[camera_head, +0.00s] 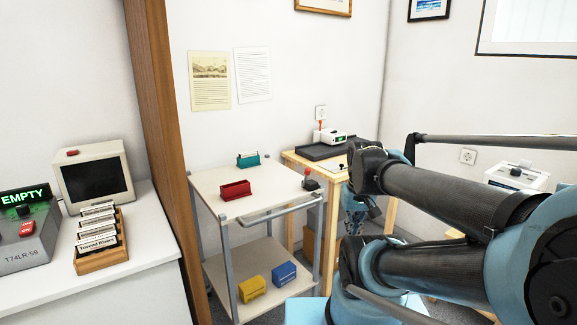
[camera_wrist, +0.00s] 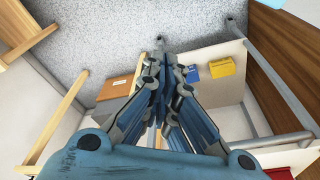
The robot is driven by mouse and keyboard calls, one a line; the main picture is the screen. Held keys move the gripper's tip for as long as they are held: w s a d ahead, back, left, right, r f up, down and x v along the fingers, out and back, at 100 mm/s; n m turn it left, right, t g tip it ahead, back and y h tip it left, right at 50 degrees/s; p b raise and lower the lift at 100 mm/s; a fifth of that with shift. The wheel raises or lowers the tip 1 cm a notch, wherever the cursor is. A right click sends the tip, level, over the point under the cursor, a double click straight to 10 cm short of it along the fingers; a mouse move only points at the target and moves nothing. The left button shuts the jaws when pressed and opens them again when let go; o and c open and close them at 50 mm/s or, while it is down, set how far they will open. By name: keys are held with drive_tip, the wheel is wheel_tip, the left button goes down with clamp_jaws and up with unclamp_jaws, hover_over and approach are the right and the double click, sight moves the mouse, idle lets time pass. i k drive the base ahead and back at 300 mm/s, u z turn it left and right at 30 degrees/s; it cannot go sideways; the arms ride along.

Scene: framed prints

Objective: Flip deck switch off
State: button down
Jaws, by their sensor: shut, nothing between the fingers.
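I cannot tell which thing is the deck switch; no switch carries a readable label of that name. A small dark device with a red top (camera_head: 310,180) stands at the right corner of the cart top. A white device with a green display (camera_head: 334,137) is on the wooden table at the back. A grey box with a red button (camera_head: 27,228) and a lit "EMPTY" display stands at the far left. My gripper (camera_wrist: 161,55) is shut and empty, pointing toward the floor between cart and table. In the head view it is partly hidden by my arm.
The cart (camera_head: 215,184) holds a teal holder (camera_head: 248,160) and a red holder (camera_head: 235,190) on top. Yellow (camera_head: 252,288) and blue (camera_head: 284,273) boxes lie on its lower shelf. A white box with a black knob (camera_head: 516,172) stands at right. A wooden post (camera_head: 156,120) rises left.

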sight(26, 228)
drive_tip(key=u, duration=2.4)
